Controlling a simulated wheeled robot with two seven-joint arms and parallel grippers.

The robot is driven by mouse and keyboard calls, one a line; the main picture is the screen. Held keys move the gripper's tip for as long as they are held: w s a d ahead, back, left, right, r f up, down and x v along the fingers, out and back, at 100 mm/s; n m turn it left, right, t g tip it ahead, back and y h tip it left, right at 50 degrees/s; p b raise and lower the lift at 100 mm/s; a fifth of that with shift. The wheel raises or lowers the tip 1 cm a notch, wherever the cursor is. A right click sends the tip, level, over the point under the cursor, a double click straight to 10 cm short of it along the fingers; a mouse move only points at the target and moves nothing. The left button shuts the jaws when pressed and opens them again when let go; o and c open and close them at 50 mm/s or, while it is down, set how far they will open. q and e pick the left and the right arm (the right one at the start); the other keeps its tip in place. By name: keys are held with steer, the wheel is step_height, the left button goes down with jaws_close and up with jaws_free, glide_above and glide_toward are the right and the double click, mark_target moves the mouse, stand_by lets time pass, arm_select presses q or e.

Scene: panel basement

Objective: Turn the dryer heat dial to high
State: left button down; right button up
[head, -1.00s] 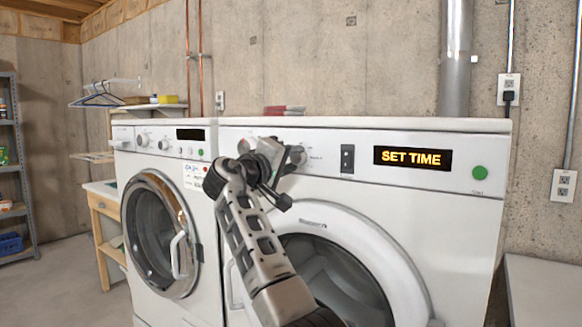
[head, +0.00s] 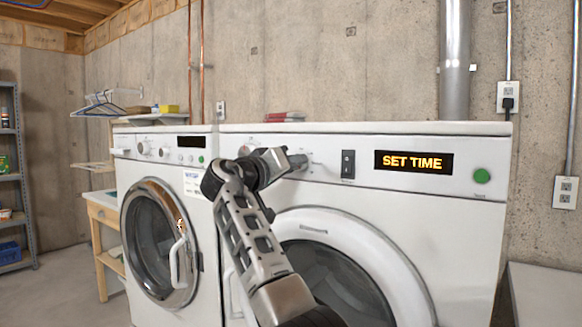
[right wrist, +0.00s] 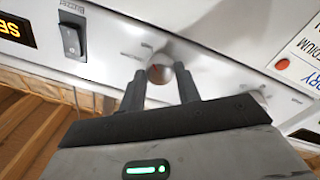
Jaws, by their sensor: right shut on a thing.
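The white dryer (head: 400,190) is the right-hand machine in the head view, with a lit SET TIME display (head: 413,161). My right gripper (head: 292,160) reaches its control panel from the front, left of the black rocker switch. In the right wrist view, the two dark fingers (right wrist: 161,88) are closed about a round silver dial (right wrist: 160,73) with a small red mark. The dial is mostly hidden by the gripper in the head view. The printed marks around it are too blurred to read. My left gripper is out of view.
The rocker switch (head: 347,164) and a green button (head: 482,176) are on the same panel. A washer (head: 160,220) stands directly left. Red items (head: 284,117) lie on the dryer top. A shelf rack (head: 12,180) stands far left.

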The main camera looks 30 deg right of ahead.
stand_by(0.3)
steer(key=o, duration=1)
steer(key=shift+c, duration=0.2)
steer(key=shift+a, duration=0.1)
steer(key=b+v, duration=0.3)
steer(key=v, duration=1.2)
steer(key=shift+s+a, duration=0.2)
steer(key=shift+a, duration=0.15)
steer(key=shift+f, duration=0.15)
